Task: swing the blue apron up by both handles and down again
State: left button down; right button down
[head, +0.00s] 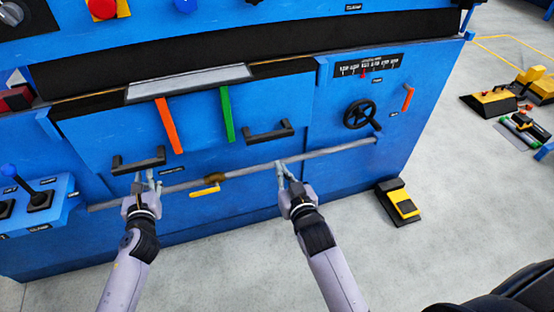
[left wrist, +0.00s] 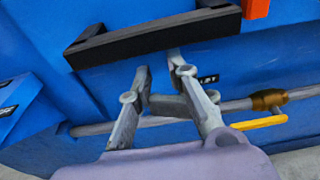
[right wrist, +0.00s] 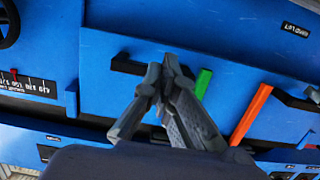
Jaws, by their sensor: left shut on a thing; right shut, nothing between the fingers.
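The blue apron (head: 198,122) is the front panel below the grey plate, with an orange strip and a green strip on its face. Its left black handle (head: 125,162) also shows in the left wrist view (left wrist: 150,38). My left gripper (head: 150,176) is at this handle, shut on it; its fingertips are partly hidden by the bar. The right black handle (head: 268,134) shows partly in the right wrist view (right wrist: 126,66), behind the fingers. My right gripper (head: 282,164) is shut and empty, below the right handle in the head view and apart from it.
A grey pipe (head: 335,149) with a yellow lever (head: 205,192) runs across below the apron. A black handwheel (head: 359,114) and an orange lever (head: 408,98) are on the right. A black and yellow pedal (head: 398,203) stands on the floor. A joystick box (head: 62,185) juts out left.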

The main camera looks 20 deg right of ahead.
jog(key=w+f, duration=0.1)
jog(key=w, duration=0.9)
jog(key=shift+f, duration=0.1)
pick_arm(q)
jog(key=c, duration=2)
grip_release()
jog(key=shift+c, duration=1.3)
